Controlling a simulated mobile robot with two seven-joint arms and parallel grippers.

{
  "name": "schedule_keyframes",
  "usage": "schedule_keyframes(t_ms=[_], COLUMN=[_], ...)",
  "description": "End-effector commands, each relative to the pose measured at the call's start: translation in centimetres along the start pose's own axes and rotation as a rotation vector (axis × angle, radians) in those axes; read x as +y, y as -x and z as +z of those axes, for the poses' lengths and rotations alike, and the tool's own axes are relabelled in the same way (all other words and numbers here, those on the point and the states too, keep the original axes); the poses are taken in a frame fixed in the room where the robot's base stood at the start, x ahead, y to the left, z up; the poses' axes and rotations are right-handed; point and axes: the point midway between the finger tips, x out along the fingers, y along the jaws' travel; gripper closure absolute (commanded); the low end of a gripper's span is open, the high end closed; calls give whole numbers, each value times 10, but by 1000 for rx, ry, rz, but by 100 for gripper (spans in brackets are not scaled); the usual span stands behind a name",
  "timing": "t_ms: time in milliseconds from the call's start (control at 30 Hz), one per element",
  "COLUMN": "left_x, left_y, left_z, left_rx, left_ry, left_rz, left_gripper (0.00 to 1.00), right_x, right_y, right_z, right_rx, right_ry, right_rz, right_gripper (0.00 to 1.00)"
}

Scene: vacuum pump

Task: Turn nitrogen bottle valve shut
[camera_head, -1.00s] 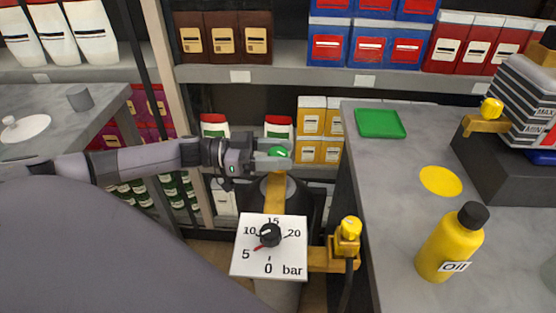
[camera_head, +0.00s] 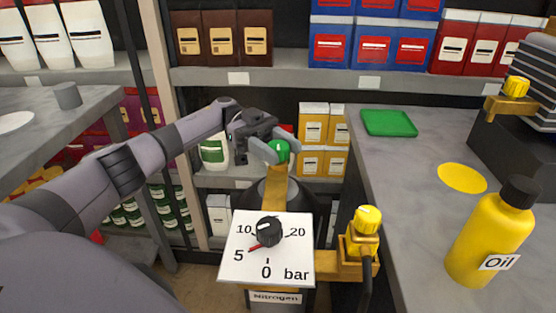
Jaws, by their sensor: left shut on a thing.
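The nitrogen bottle (camera_head: 272,297), dark with a Nitrogen label, stands on the floor between the two counters. Its green valve knob (camera_head: 278,149) sits on top of a yellow stem. My left gripper (camera_head: 277,152) is shut on this knob, with a finger on each side of it. Below the valve is a white gauge panel (camera_head: 246,266) marked in bar, with a black knob and red pointer (camera_head: 268,232) pointing near 5. A yellow fitting (camera_head: 366,222) with a hose is at the panel's right. My right gripper is not in view.
The right counter (camera_head: 408,222) holds a yellow oil bottle (camera_head: 493,238), a green tray (camera_head: 388,123), a yellow disc (camera_head: 462,178) and a pump unit (camera_head: 518,140). A grey counter (camera_head: 100,98) is at the left. Shelves with boxes stand behind.

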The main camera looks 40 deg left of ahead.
Motion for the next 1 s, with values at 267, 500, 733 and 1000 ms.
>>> schedule_keyframes(t_ms=[267,500,733,1000], left_x=[-1,0,0,0], left_y=[-1,-1,-1,-1], left_z=[0,-1,-1,-1], left_rx=[4,3,3,2], left_ry=[-3,-4,-4,-3], left_rz=[89,108,108,107], left_gripper=[82,82,82,31], right_x=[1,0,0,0], right_y=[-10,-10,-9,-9], right_z=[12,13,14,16], right_rx=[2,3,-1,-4], right_ry=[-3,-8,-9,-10], right_rz=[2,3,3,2], right_gripper=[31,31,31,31])
